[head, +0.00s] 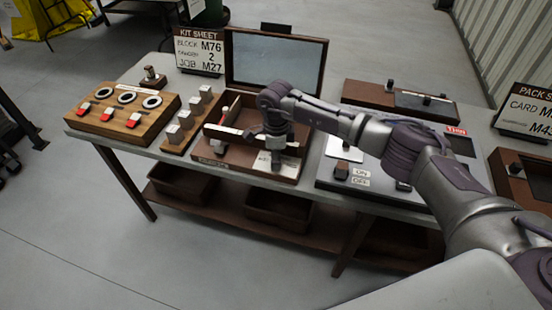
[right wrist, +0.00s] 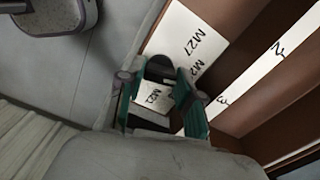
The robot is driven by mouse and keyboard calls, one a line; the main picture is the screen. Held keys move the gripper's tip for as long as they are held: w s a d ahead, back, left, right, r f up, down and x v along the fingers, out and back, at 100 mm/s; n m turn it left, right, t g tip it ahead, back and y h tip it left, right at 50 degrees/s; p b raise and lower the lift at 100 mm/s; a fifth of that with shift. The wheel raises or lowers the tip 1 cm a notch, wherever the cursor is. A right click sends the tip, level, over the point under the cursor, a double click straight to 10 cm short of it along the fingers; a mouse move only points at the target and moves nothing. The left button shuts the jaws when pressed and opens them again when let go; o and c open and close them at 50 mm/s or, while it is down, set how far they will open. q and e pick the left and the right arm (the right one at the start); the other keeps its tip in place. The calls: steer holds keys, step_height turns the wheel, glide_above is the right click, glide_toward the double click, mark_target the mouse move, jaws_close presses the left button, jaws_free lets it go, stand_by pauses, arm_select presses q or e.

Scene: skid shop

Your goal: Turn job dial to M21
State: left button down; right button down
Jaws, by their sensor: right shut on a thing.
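My right gripper (head: 277,160) reaches down from the right into the front right part of the brown open-lidded box (head: 236,165). In the right wrist view its two teal fingers (right wrist: 160,98) are shut on a dark dial knob (right wrist: 160,68). A white label plate (right wrist: 192,45) lies around the knob, with M27 printed beyond it and another marking partly hidden by a finger. More lettering shows between the fingers, hard to read. The knob's pointing direction is hidden. The kit sheet sign (head: 200,51) reads job M27. My left gripper is out of view.
A wooden block with rings and red switches (head: 122,115) and a row of grey-topped pegs (head: 186,118) stand left of the box. A grey ON/OFF panel (head: 385,188) lies right. The box's raised lid (head: 275,62) stands behind my gripper.

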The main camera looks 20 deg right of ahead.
steer(key=m+b, duration=0.1)
steer(key=m, duration=0.2)
steer(key=m+b, duration=0.1)
steer(key=m, duration=0.8)
steer(key=shift+w+b, duration=0.1)
steer(key=shift+b, duration=0.3)
steer(key=shift+r+m, duration=0.1)
steer(key=shift+m, duration=2.1)
steer(key=c, duration=0.8)
jaws_free()
steer(key=shift+o, duration=0.2)
step_height(320, 180, up, 12)
